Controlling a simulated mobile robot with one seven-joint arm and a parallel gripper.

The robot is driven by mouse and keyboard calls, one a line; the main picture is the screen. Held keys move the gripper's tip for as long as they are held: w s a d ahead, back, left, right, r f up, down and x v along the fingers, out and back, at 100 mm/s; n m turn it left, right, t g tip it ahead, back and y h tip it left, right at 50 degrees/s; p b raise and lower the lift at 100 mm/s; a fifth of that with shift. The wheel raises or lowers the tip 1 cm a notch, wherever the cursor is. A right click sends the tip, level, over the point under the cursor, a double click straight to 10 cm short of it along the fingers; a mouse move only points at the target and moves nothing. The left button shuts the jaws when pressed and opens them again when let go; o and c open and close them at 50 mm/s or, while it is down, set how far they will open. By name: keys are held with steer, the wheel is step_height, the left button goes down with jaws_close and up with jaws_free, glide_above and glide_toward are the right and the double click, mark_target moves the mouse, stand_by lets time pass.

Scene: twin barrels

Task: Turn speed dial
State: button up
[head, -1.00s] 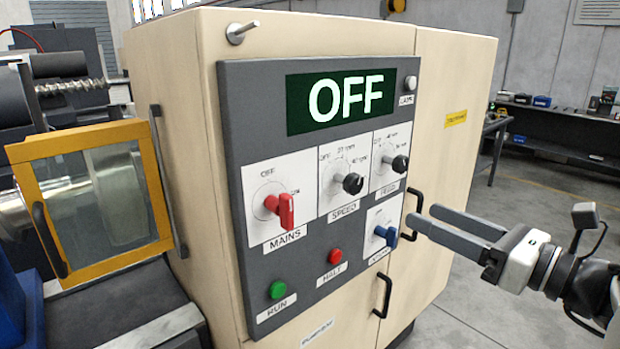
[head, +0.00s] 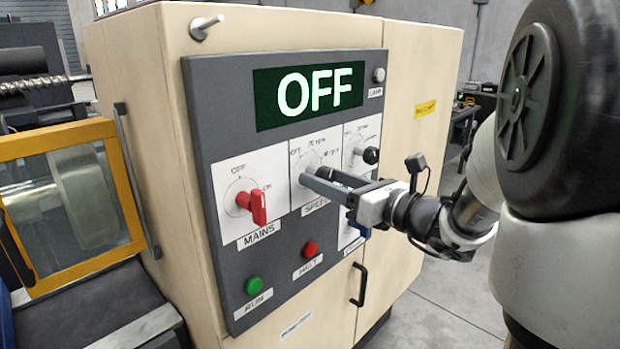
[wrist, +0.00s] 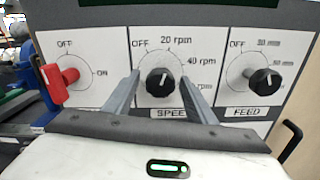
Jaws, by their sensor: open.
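The speed dial is a black knob (wrist: 160,82) on a white plate marked OFF, 20 rpm and 40 rpm. In the wrist view it sits between the two fingers of my gripper (wrist: 158,88), which are open, one on each side. I cannot tell whether either finger touches it. In the head view my gripper (head: 312,178) is at the speed plate (head: 309,155), and the fingers hide the knob there. The display (head: 308,95) reads OFF.
The red mains switch (head: 253,204) is left of the speed dial. The black feed knob (head: 371,156) is to its right. Below are the red halt button (head: 310,248), the green run button (head: 252,286) and a partly hidden blue knob (head: 353,222). A black door handle (head: 360,286) sticks out lower right.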

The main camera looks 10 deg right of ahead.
steer(key=shift+w+a, duration=0.15)
steer(key=shift+w, duration=0.05)
steer(key=c, duration=1)
steer(key=shift+c, duration=0.2)
